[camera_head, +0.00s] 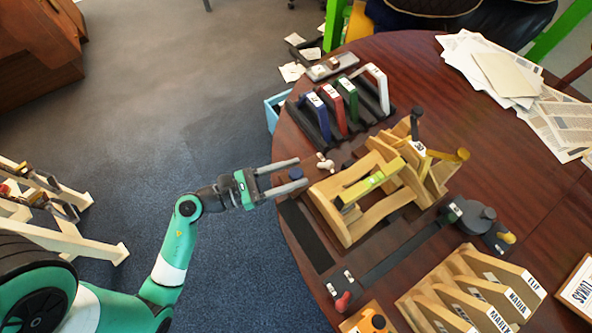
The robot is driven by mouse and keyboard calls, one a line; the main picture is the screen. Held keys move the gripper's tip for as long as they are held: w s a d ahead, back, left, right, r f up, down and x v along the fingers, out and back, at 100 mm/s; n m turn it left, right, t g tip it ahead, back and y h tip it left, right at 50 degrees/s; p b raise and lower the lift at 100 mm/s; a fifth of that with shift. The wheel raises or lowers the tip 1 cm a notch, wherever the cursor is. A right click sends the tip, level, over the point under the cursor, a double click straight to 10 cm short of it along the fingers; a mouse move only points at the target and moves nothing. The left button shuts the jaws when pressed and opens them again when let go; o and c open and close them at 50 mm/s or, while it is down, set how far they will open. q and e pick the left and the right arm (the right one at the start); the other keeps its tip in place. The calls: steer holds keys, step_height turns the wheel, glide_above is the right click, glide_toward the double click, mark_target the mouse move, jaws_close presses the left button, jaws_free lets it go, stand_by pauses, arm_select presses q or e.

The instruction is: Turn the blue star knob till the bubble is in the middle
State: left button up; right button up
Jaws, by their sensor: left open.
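A wooden saddle-like frame (352,212) stands on the round dark table, with a yellow-green bar (370,187) lying across it. The bar looks like a level; its bubble is too small to make out. A small grey-blue knob (295,173) shows at the table's left edge, between the fingers of my left gripper (303,172); it may be the blue star knob. The gripper is open, its fingers pointing right toward the frame. Whether either finger touches the knob cannot be told. My right gripper is not in view.
A dark rack (318,118) with blue, red, green and white pieces stands behind. A long dark bar tool (400,252) lies in front of the frame. Wooden named slats (468,290) stand front right. Papers (490,70) cover the back right.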

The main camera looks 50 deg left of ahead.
arm_select(q)
steer(key=shift+w+d, duration=0.2)
steer(key=shift+w, duration=0.35)
jaws_close()
steer(key=m+g+h, duration=0.1)
steer(key=h, duration=0.1)
steer(key=shift+a+m+h, duration=0.15)
steer(key=shift+m+h, duration=0.15)
steer(key=shift+m, duration=0.1)
steer(key=m+g+h+b, duration=0.1)
steer(key=m+h, duration=0.1)
steer(key=shift+f+g+h, duration=0.15)
steer(key=shift+g+h, duration=0.15)
steer(key=shift+h, duration=0.1)
steer(key=shift+m+g+h+b, duration=0.4)
steer(key=shift+m+g+h, duration=0.1)
steer(key=shift+h, duration=0.1)
jaws_free()
